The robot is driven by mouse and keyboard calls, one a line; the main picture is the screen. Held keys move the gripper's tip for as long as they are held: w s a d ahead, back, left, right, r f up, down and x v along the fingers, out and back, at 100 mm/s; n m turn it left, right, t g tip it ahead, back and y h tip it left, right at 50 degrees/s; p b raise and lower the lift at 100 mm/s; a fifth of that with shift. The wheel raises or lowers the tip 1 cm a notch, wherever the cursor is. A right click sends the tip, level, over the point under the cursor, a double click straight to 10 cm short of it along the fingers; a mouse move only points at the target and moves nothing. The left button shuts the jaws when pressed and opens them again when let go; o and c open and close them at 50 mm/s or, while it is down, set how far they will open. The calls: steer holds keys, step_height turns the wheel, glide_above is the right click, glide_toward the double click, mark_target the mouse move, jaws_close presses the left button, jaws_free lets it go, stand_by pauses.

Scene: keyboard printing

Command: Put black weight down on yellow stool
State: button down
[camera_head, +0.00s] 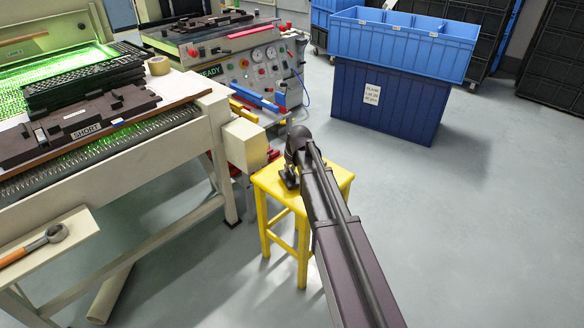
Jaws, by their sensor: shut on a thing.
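The yellow stool (276,185) stands on the floor near the middle of the view, right of the cream machine frame. My dark arm reaches in from the lower right and covers the stool's right part. My gripper (289,178) is a small dark shape at the arm's end, over the stool's seat. It is shut on a dark thing, which I take to be the black weight. The weight's outline merges with the gripper and arm. I cannot tell whether it touches the seat.
A machine bench (150,170) with dark blocks, one labelled SHORT, stands at left. A control panel (265,70) is behind the stool. Blue crates (400,100) stand at back right. The floor (470,230) on the right is clear.

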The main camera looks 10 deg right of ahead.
steer(key=shift+f+b, duration=0.5)
steer(key=shift+f, duration=0.25)
steer(key=shift+f, duration=0.1)
steer(key=c, duration=0.6)
jaws_free()
steer(key=p+v, duration=1.1)
steer(key=v, duration=0.1)
steer(key=shift+s, duration=0.1)
stand_by(0.6)
steer(key=s+f+m+g+h, duration=0.1)
steer(key=s+g, duration=0.3)
steer(key=s, duration=2)
steer(key=shift+d+m, duration=0.25)
steer(key=shift+m, duration=0.65)
steer(key=shift+s, duration=0.1)
